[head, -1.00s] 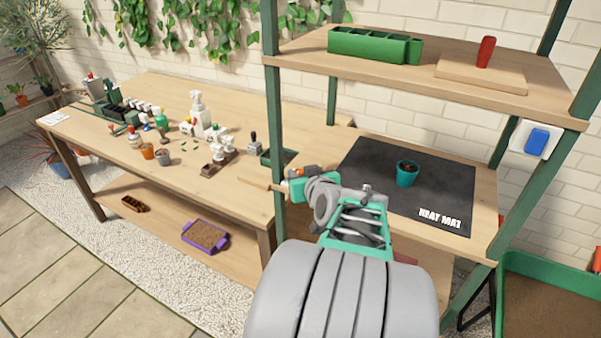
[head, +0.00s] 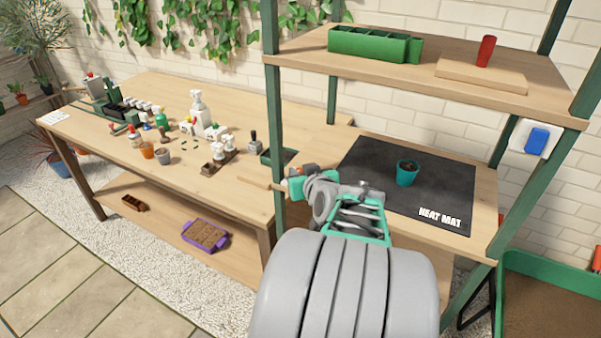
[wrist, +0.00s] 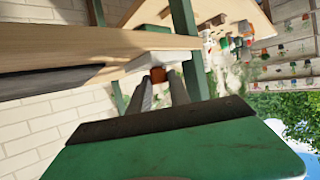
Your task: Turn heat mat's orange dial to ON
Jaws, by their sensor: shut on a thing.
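The black heat mat (head: 365,160) lies on the shelf of the green-posted rack, with its white lettering near the front right corner. In the wrist view the orange dial (wrist: 158,75) sits on a white box (wrist: 160,58) at the shelf's edge. My gripper (wrist: 163,82) has its two grey fingers on either side of the dial, shut on it. In the head view my gripper (head: 292,181) is at the left front of the shelf, and my arm hides most of the dial. The dial's marks cannot be read.
A green post (head: 274,130) rises close to my gripper. The workbench (head: 250,105) at left carries several small items.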

